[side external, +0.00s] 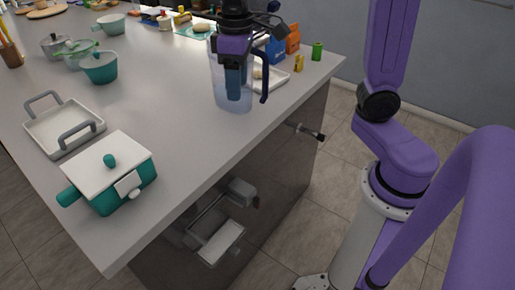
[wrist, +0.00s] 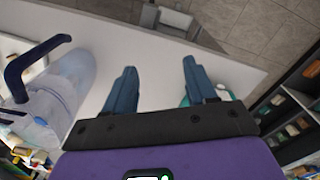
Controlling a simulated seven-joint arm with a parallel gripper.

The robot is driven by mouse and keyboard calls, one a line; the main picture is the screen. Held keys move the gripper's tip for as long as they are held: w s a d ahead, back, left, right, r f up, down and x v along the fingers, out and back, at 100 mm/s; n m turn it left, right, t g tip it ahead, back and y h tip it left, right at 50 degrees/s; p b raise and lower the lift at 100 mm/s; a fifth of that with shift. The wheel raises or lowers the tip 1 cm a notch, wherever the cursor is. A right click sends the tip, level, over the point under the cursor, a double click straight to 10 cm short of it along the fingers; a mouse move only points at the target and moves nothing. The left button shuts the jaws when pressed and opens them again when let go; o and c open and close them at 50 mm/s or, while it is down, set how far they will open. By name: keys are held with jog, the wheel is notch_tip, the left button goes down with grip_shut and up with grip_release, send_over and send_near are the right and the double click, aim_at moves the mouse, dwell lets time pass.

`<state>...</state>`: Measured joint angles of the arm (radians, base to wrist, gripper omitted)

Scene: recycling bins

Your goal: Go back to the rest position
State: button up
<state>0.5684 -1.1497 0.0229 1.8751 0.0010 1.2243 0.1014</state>
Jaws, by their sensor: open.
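My gripper (side external: 233,96) is over the grey-white counter, pointing down, and overlaps the clear bluish pitcher in the side view. In the wrist view my gripper (wrist: 158,68) has its two blue fingers spread wide, with only bare counter between them. The pitcher (side external: 217,92) stands upright with its dark blue handle to the right. It also shows at the left in the wrist view (wrist: 62,88), beside the fingers and outside them. No object is held.
A teal pot with a white lid (side external: 126,165) and a white tray with grey handles (side external: 40,130) stand at the counter's near left. Teal pots (side external: 99,68) stand farther back. A white tray (side external: 275,83) and small coloured items, including a green can (side external: 317,51), are near the pitcher.

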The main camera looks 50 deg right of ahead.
jog(key=s+d+f+n, duration=0.2)
jog(key=s+f+n, duration=0.1)
jog(key=s, duration=0.7)
jog(key=s+d+f+n, duration=0.2)
jog(key=s+f+n, duration=0.2)
jog(key=s, duration=0.6)
jog(key=shift+f, duration=0.5)
